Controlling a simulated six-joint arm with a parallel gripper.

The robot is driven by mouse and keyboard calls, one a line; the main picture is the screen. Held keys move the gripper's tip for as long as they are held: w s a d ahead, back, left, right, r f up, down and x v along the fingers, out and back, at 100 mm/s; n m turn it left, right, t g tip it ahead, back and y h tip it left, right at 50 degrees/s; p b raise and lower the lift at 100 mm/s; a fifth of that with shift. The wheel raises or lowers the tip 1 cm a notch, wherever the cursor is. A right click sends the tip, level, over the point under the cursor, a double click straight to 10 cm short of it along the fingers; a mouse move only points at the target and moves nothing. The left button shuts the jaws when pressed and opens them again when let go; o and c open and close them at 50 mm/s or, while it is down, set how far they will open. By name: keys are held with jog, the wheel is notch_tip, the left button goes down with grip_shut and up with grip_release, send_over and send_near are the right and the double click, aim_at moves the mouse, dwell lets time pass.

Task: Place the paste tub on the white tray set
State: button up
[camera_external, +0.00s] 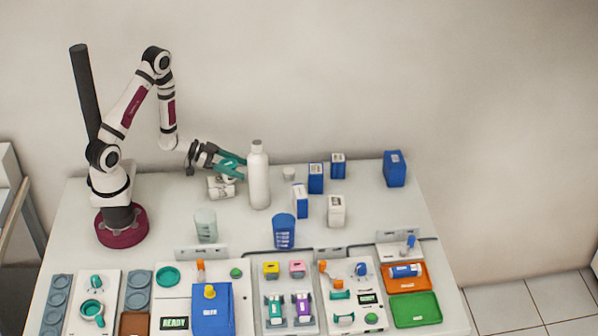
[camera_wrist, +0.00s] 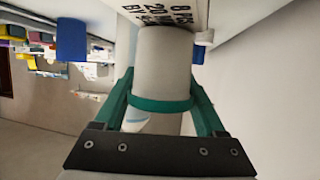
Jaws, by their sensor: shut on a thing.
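In the wrist view, my gripper (camera_wrist: 162,88) has its green fingers on both sides of a pale grey cylinder (camera_wrist: 165,62), with a green band across it. In the external view, my gripper (camera_external: 240,167) is at the back of the table, at the left side of a tall white bottle (camera_external: 259,184). The cylinder seems to be this bottle, but I cannot tell whether it is the paste tub. A small white tub (camera_external: 288,174) stands right of the bottle. White trays line the front, one with green and orange pieces (camera_external: 337,268).
Blue boxes (camera_external: 316,179) and a white box (camera_external: 336,211) stand to the right. A blue cup (camera_external: 284,232) and a pale cup (camera_external: 205,226) stand mid-table. A larger blue box (camera_external: 212,312) is at the front. Orange and green trays (camera_external: 416,310) lie front right.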

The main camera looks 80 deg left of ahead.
aim_at(227, 163)
jog(key=shift+f, duration=0.1)
jog(key=o, duration=1.5)
jog(key=shift+s+a+r, duration=0.1)
jog(key=shift+s+r, duration=0.15)
jog(key=v, duration=0.7)
